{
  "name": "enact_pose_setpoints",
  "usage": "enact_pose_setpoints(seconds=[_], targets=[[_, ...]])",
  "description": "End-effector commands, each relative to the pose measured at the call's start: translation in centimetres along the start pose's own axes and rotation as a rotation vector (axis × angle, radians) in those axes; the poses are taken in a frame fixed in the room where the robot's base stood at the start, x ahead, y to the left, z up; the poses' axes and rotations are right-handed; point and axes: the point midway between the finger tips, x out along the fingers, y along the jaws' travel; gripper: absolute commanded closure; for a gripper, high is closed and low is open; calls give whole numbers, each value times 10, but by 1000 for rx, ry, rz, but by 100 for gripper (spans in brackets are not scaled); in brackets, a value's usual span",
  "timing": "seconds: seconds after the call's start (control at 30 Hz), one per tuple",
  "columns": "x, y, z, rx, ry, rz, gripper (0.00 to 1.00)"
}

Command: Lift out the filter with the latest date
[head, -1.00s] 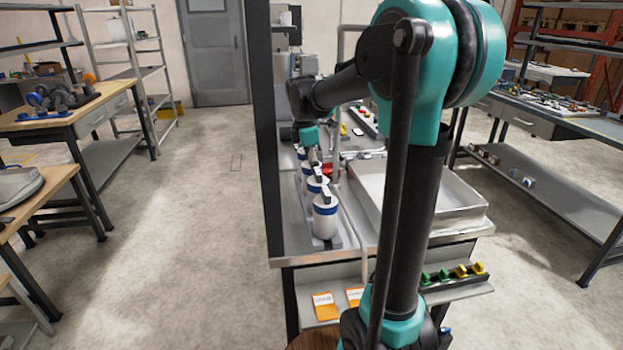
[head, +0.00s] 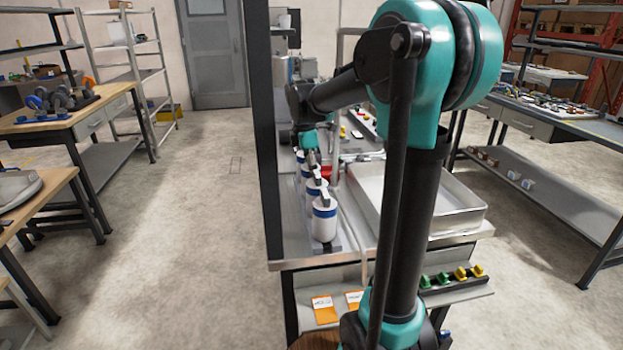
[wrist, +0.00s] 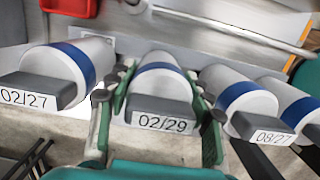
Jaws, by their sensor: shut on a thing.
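Several white filters with blue bands and grey handle tabs stand in a row. In the wrist view the tabs read 02/27 on the left filter (wrist: 62,72), 02/29 on the middle filter (wrist: 160,88) and 08/27 on the right filter (wrist: 245,105). A further filter (wrist: 291,101) at the right edge has its label cut off. My gripper (wrist: 158,102) has its green fingers on both sides of the grey tab marked 02/29, shut on it. In the head view my gripper (head: 308,142) is at the far part of the row, and its fingertips are too small to tell.
A metal tray (head: 440,215) stands on the bench right of the row. A red container (wrist: 70,7) lies behind the filters. Orange cards (head: 324,309) and green and yellow pieces (head: 452,275) are on the lower front shelf. Open floor lies left of the bench.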

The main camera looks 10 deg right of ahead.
Motion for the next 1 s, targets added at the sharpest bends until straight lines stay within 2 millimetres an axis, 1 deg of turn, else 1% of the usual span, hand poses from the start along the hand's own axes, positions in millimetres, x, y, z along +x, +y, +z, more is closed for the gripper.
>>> enact_pose_setpoints(seconds=[0.17, 0.27, 0.37, 0.47, 0.6, 0.8, 0.97, 1.0], targets=[[-8, 0, 1, 0, 0, 0, 87], [-18, 0, 2, 0, 0, 0, 87], [-34, 0, 4, 0, 0, 0, 87], [-57, 0, 7, 0, 0, 0, 87], [-97, 0, 12, 0, 0, 0, 87], [-149, 0, 18, 0, 0, 0, 87], [-184, -1, 22, 0, 0, 0, 87], [-180, -12, 22, -1, 0, 0, 87]])
